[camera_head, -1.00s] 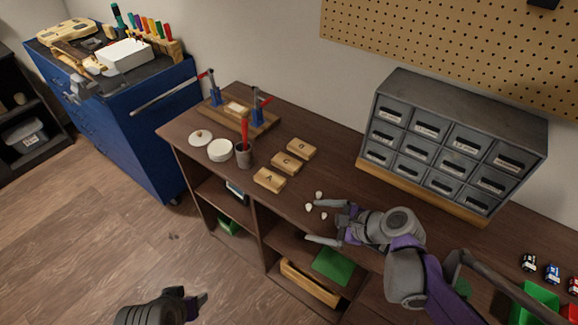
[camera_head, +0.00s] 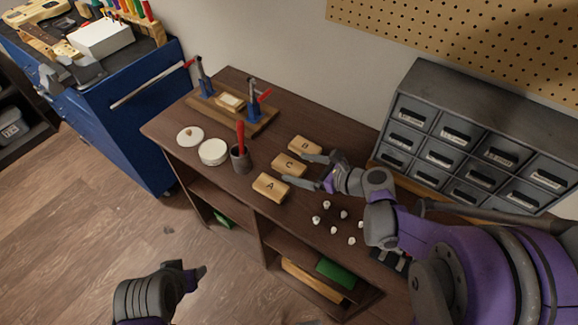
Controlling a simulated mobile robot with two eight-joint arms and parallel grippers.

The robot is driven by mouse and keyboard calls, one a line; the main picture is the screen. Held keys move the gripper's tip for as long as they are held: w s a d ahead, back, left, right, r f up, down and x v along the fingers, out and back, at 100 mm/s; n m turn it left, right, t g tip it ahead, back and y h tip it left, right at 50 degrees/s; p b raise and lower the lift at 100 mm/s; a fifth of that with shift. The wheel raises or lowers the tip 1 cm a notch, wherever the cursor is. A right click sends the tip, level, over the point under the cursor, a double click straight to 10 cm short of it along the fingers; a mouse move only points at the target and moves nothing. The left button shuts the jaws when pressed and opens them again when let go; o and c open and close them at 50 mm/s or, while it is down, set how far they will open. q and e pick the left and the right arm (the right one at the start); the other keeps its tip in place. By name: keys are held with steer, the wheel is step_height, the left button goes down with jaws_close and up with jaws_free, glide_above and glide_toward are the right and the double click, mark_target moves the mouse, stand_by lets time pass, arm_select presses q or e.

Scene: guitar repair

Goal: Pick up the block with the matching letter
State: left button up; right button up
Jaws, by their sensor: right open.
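Three wooden letter blocks lie in a row on the brown workbench (camera_head: 190,176): block A (camera_head: 269,189) nearest the front edge, block C (camera_head: 287,163) in the middle, block B (camera_head: 304,146) farthest back. My right gripper (camera_head: 294,169) is open and empty. Its fingertips reach in from the right at block C, one on the B side and one on the A side; I cannot tell if they touch it.
A cup with a red tool (camera_head: 240,161), a white round container (camera_head: 213,152) and a white lid (camera_head: 190,136) stand left of the blocks. Several small white knobs (camera_head: 326,205) lie under my right arm. A grey drawer cabinet (camera_head: 425,86) stands at the right rear.

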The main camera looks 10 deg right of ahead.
mark_target(289, 165)
steer(key=x, duration=0.4)
steer(key=shift+w+f, duration=0.35)
steer(key=shift+f, duration=0.1)
steer(key=shift+d, duration=0.1)
steer(key=c, duration=1.5)
